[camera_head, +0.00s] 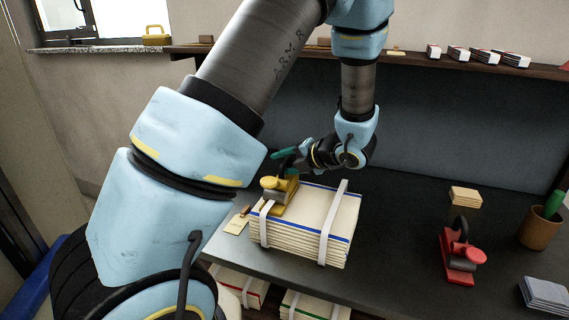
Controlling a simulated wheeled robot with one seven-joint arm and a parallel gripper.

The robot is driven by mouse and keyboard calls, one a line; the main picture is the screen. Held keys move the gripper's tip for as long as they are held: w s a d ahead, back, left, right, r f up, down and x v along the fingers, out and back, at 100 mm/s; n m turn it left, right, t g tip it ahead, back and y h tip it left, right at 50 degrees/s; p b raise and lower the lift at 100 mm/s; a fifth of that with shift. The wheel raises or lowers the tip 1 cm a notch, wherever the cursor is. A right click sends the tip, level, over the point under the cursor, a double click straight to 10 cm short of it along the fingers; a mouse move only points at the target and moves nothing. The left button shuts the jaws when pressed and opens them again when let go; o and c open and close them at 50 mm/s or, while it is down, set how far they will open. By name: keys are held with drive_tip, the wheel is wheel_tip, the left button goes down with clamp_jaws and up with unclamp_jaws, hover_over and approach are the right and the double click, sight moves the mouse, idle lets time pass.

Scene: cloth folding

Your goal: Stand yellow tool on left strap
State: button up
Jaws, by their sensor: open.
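A stack of folded cream cloth (302,237) with blue edge stripes lies on the dark table. A left strap (264,223) and a right strap (333,221) of white band go around it. The yellow tool (279,195) is on top of the stack at its back left, at the upper end of the left strap. It looks upright; its exact contact with the strap is hard to see. My gripper (280,158) is just above and behind the yellow tool, its teal fingers partly hidden by my arm. It looks open and apart from the tool.
A red tool (459,255) stands on the table (400,220) to the right, with small cream blocks (465,196) behind it. A brown pot (540,228) and grey cloths (545,294) are at the far right. Small tags (236,224) lie left of the stack. A shelf (400,59) runs behind.

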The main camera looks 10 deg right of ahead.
drive_tip(key=shift+s+d+r, duration=0.1)
drive_tip(key=shift+d+r, duration=0.05)
drive_tip(key=shift+r, duration=0.05)
drive_tip(key=b+v, duration=0.1)
drive_tip(key=v, duration=1)
drive_tip(key=shift+s+r, duration=0.2)
drive_tip(key=shift+s, duration=0.05)
drive_tip(key=shift+s+d, duration=0.1)
drive_tip(key=shift+d, duration=0.05)
